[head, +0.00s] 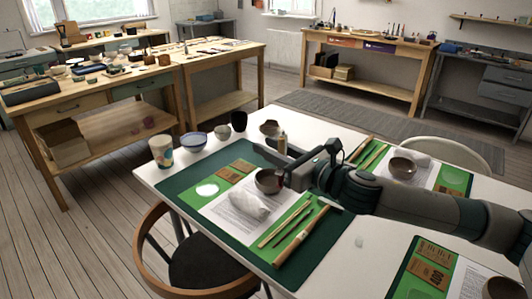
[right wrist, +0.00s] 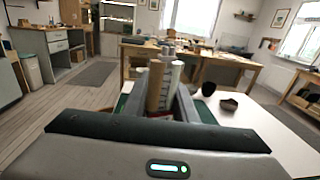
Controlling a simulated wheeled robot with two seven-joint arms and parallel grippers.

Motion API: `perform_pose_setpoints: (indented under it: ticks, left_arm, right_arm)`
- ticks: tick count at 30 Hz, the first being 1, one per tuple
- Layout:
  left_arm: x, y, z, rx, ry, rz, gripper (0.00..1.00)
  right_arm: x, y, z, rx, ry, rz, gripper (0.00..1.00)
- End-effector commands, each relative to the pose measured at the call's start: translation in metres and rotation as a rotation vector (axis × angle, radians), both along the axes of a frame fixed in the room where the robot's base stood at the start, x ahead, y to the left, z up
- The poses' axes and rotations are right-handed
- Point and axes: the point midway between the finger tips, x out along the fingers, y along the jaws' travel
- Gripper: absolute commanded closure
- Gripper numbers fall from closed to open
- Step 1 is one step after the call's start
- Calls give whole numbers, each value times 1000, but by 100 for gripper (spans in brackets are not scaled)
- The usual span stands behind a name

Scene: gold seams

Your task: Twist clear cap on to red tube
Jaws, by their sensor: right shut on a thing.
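My right gripper (head: 287,168) reaches in from the right over the green mat, beside a dark bowl. It is shut on a slim upright tube (head: 282,146), whose pale tan upper part shows above the fingers. A dark red patch (head: 281,181) shows just below them; I cannot tell if it belongs to the tube. In the right wrist view, a tan cylinder (right wrist: 154,88) and a pale cylinder (right wrist: 176,76) stand upright between the grey fingers. I cannot make out a clear cap for certain. A small pale piece (head: 358,241) lies on the white table. My left gripper is not in view.
The white table (head: 170,184) holds a dark bowl (head: 268,182), a rolled cloth (head: 250,206), wooden tools (head: 300,236), a paper cup (head: 162,151), a blue-white bowl (head: 193,141) and a black cup (head: 239,121). A chair (head: 205,262) stands at the near side.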

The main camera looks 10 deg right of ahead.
Motion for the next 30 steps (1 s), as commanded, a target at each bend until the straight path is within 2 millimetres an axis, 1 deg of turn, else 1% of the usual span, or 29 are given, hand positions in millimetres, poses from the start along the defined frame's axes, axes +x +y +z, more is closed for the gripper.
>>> perform_pose_setpoints:
  ticks: [5,8,15,19,24,30]
  left_arm:
    - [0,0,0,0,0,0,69]
    - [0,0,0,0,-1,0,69]
    - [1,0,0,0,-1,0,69]
    - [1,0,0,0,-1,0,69]
    - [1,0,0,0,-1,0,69]
    - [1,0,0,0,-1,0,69]
  right_arm:
    - [-9,-16,1,4,2,-166,97]
    - [-15,-30,1,4,2,-267,97]
    - [-42,-69,-5,3,0,-497,97]
    - [-56,-87,-10,2,-1,-588,97]
    - [-66,-99,-13,0,-1,-649,97]
    - [-68,-101,-14,1,-3,-659,97]
